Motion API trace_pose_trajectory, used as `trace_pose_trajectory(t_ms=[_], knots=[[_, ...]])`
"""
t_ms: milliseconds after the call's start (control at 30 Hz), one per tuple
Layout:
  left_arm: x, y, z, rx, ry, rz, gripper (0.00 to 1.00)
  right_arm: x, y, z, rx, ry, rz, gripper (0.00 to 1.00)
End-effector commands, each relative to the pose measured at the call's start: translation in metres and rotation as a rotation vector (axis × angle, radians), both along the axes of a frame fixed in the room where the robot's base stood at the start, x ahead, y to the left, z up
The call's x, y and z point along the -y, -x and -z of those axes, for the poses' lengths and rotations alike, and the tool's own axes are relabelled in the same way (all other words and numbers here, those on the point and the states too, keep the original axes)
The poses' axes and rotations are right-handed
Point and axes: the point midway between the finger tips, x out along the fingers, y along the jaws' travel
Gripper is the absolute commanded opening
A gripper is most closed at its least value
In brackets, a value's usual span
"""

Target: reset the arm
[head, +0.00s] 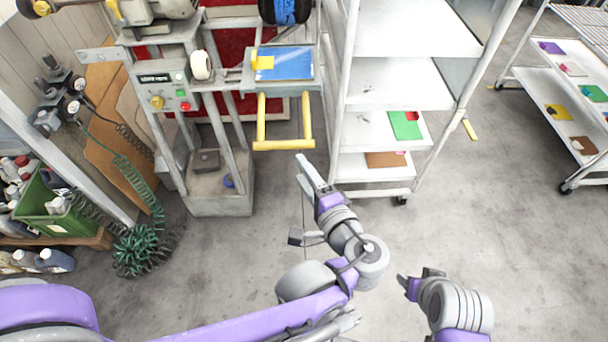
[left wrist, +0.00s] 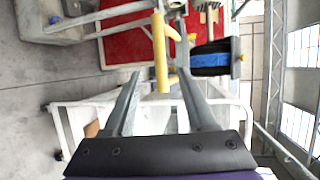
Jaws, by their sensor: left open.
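My left arm reaches in from the left in the head view, and its purple and grey gripper (head: 307,173) is held over the floor, in front of the machine and the white shelf rack. In the left wrist view the two fingers of the left gripper (left wrist: 160,75) stand apart with nothing held between them. A yellow handle (head: 284,140) on the machine lies just beyond the fingertips, and it also shows beyond the fingers in the left wrist view (left wrist: 160,55). My right gripper (head: 408,284) is at the lower right over bare floor; its fingers are too unclear to read.
The grey machine (head: 216,195) with a blue plate (head: 284,64) stands ahead. A white shelf rack (head: 384,48) is right of it. A second rack (head: 555,85) is at far right. A green coiled hose (head: 140,250) and green crate (head: 45,222) are left.

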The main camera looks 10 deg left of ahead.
Motion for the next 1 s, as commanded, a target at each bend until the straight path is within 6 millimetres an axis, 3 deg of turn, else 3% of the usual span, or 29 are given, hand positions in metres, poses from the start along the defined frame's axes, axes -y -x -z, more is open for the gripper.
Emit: trace_pose_trajectory(t_ms=[567,667,767,900,1000], knots=[[-0.003,0.0,0.001,-0.007,0.007,-0.004,0.57,0.0,0.0,-0.001,0.0,0.0,0.0,0.57],[-0.02,0.003,0.009,-0.054,0.059,-0.033,0.57,0.0,-0.001,-0.004,0.001,0.0,0.0,0.57],[-0.051,0.013,0.028,-0.146,0.188,-0.09,0.57,0.0,-0.002,-0.01,0.004,0.0,0.0,0.57],[-0.09,0.046,0.061,-0.274,0.486,-0.204,0.57,0.0,-0.005,-0.022,0.009,0.0,0.0,0.57],[-0.101,0.073,0.078,-0.316,0.732,-0.283,0.57,0.0,-0.007,-0.03,0.013,0.0,0.0,0.57]])
